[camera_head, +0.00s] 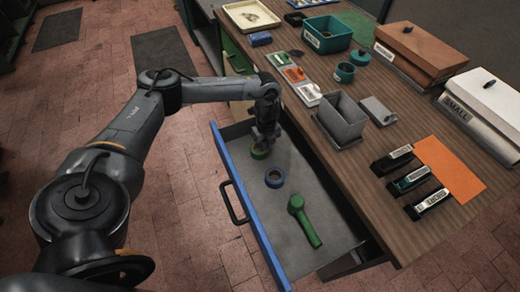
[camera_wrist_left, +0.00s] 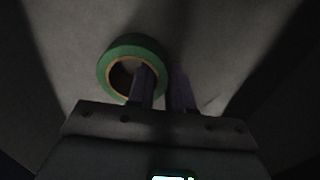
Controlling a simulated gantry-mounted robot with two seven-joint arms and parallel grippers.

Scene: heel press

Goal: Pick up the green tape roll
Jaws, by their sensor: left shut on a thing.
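The green tape roll (camera_head: 259,154) is in the open drawer, at its far end. My left gripper (camera_head: 264,143) reaches down into the drawer from above and is shut on the roll. In the left wrist view the green roll (camera_wrist_left: 134,44) shows its brown inner ring. One finger of the left gripper (camera_wrist_left: 163,76) is inside the roll's hole and the other is outside, with the roll's wall between them. I cannot tell if the roll is clear of the drawer floor. My right gripper is not in view.
The open drawer (camera_head: 300,250) has a blue front with a dark handle. A blue tape roll (camera_head: 275,185) and a green tool (camera_head: 304,222) lie nearer in it. The wooden bench (camera_head: 385,215) beside it carries staplers, a grey bin (camera_head: 342,118) and boxes.

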